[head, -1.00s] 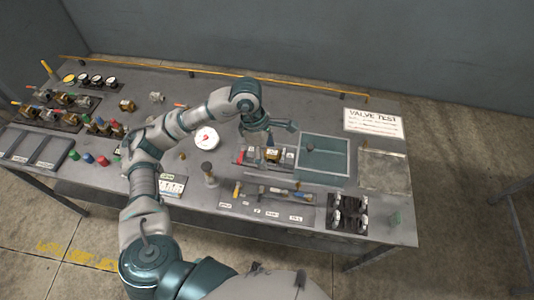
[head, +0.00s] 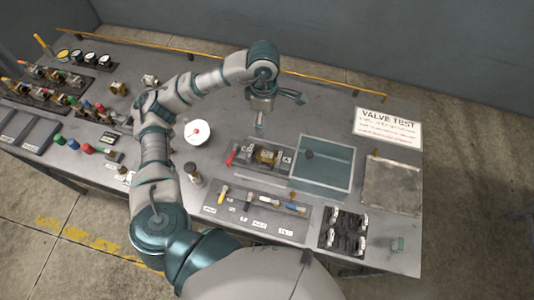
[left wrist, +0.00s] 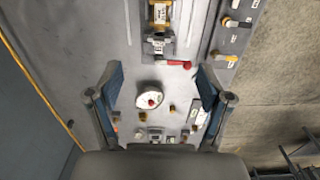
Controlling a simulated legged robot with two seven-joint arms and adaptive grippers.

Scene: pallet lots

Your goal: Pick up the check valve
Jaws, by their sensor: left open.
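I cannot tell for sure which fitting is the check valve. A small brass fitting (head: 118,88) and a silver one (head: 150,80) lie loose at the back left of the bench. Another brass valve body (head: 266,156) sits in the grey fixture, also seen in the left wrist view (left wrist: 160,14). My left gripper (head: 279,112) is over the bench behind that fixture, apart from all the fittings. In the left wrist view its fingers (left wrist: 157,74) are spread with nothing between them. My right gripper is not in view.
A round white dial (head: 197,132) with a red centre stands left of the fixture. Valve racks (head: 50,92) fill the left end.

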